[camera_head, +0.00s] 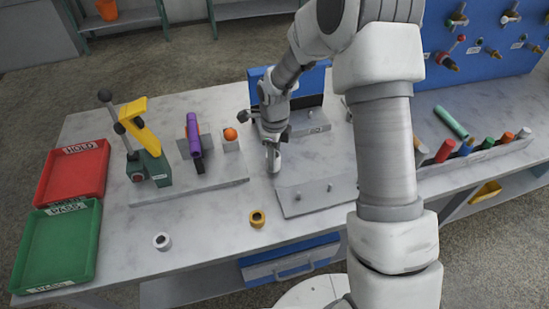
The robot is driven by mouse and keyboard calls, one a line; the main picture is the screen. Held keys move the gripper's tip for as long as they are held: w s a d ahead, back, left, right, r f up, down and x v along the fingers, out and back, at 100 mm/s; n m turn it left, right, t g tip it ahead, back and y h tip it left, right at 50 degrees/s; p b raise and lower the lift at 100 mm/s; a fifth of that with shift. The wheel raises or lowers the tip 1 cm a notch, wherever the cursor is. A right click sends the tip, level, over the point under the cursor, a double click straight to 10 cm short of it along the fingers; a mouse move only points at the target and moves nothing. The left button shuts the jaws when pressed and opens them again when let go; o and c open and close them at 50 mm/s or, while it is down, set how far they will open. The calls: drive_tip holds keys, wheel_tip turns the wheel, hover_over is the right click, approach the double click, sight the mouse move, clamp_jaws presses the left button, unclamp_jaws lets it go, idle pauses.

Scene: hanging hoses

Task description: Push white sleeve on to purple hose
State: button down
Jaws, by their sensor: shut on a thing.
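The purple hose (193,136) is held upright in a grey fixture on the left half of the bench. A white ring-shaped sleeve (162,241) lies on the bench near its front left. My gripper (273,164) points down over the bench, to the right of the purple hose and apart from it. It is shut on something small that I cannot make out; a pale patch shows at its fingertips. A yellow ring-shaped sleeve (257,218) lies on the bench below my gripper in the picture.
A green-and-yellow lever press (150,160) stands left of the hose, and an orange-topped block (231,140) right of it. Red (73,172) and green (57,248) trays lie far left. A grey plate with pegs (315,196) lies right of my gripper. Front-left bench is mostly clear.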

drive_tip(key=shift+f, duration=0.5)
drive_tip(key=shift+f, duration=0.25)
drive_tip(key=shift+c, duration=1.7)
unclamp_jaws()
drive_tip(key=shift+r, duration=0.15)
